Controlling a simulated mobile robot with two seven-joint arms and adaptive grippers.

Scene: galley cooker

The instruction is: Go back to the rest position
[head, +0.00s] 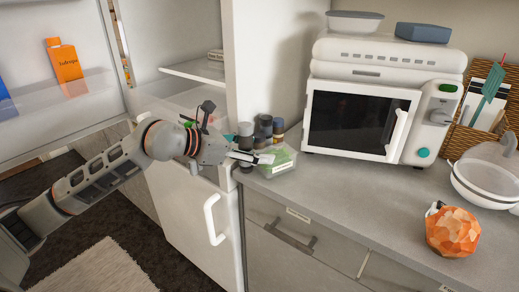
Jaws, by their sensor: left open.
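My left arm comes in from the left, and its gripper (252,158) is open at the left end of the counter. The gripper is close to a clear plastic box with green contents (280,165); I cannot tell whether they touch. My right gripper does not show. The fridge (190,225) stands with its door (62,75) swung open to the left.
Several dark jars (264,128) stand behind the box. A white microwave (360,115), a wicker basket (460,135), a white colander (485,180) and an orange faceted object (453,232) are on the grey counter (360,205). An orange carton (64,60) stands on a door shelf.

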